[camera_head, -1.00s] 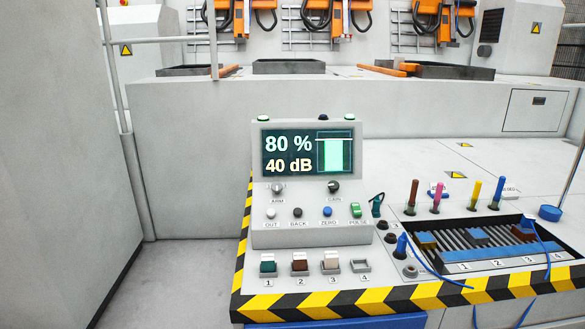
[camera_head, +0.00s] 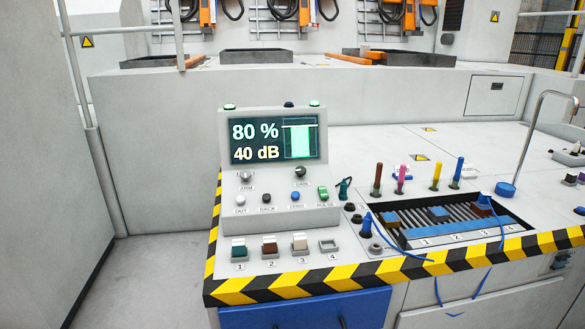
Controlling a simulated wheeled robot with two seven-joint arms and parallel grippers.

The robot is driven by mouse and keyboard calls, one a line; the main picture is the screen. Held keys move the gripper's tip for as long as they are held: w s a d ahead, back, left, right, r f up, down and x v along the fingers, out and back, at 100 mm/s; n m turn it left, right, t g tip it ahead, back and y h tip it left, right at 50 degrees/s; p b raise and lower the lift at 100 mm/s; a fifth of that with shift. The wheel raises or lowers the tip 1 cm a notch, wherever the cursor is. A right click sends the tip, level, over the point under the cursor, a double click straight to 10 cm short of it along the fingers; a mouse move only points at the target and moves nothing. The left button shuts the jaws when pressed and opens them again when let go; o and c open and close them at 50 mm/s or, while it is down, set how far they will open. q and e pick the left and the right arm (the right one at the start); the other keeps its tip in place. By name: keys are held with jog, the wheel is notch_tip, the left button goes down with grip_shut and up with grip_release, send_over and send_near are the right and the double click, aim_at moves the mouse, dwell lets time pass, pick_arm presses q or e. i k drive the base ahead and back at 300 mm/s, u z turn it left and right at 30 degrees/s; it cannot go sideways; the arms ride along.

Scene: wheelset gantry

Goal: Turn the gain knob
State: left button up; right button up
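The gain knob (camera_head: 300,172) is a small dark round knob on the grey control panel (camera_head: 228,212), under the right part of the screen, with a GAIN label below it. The screen (camera_head: 268,141) reads 80 % and 40 dB and shows a green bar reaching close to a level line. A lighter ARM knob (camera_head: 246,177) sits to the left of the gain knob. Neither of my grippers is in view, and nothing covers the gain knob.
Buttons labelled OUT, BACK, ZERO and a green PULSE switch (camera_head: 323,193) lie below the knobs. Numbered blocks (camera_head: 270,245) stand in front. To the right are a roller tray (camera_head: 440,240), coloured pens and a curved metal post (camera_head: 524,135). A striped edge borders the console.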

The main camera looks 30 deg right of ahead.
aim_at(301, 171)
jog(key=k, duration=1.1)
jog(key=z, duration=0.65)
jog(key=i, duration=1.65)
jog(key=u, duration=0.95)
